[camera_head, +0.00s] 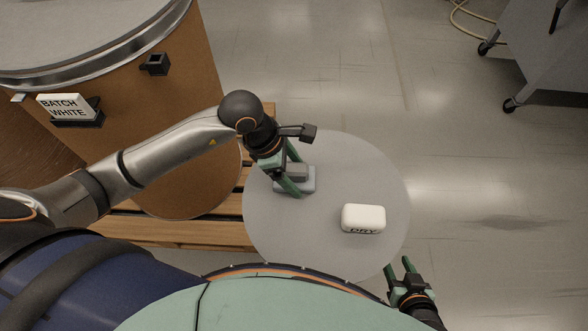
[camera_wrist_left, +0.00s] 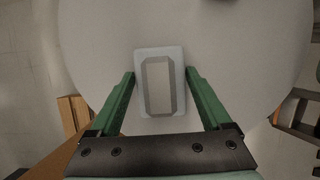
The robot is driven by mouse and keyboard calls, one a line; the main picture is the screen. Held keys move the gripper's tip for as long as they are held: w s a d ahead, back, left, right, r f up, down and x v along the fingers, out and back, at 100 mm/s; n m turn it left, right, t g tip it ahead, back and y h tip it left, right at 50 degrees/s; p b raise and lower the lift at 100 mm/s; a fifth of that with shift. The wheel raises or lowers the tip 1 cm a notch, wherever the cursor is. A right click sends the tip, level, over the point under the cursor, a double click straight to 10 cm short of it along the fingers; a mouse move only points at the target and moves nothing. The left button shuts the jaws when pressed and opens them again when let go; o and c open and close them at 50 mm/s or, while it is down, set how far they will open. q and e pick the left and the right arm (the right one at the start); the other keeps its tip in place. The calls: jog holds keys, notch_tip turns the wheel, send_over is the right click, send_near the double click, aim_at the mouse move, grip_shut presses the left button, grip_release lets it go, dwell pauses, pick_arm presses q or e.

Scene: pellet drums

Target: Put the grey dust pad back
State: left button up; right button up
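The grey dust pad (camera_head: 297,171), a grey block with a paler blue-grey base, sits on a round grey tabletop (camera_head: 330,245). It also shows in the left wrist view (camera_wrist_left: 158,87), upright between my fingers. My left gripper (camera_head: 283,178) is open, one finger on each side of the pad, with small gaps visible in the wrist view. In the head view the gripper partly hides the pad's left side. My right gripper (camera_head: 397,264) is open and empty beyond the tabletop's lower right edge.
A white block marked DRY (camera_head: 363,218) lies on the tabletop's right part. A brown drum (camera_head: 185,110) on a wooden pallet (camera_head: 190,229) stands left, with a BATCH WHITE block (camera_head: 66,106) in a black holder and an empty black bracket (camera_head: 154,64). A grey cart (camera_head: 545,60) stands far right.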

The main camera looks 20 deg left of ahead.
pick_arm(q)
jog(key=shift+o, duration=1.2)
jog(key=shift+r, duration=0.15)
jog(key=v, duration=1.2)
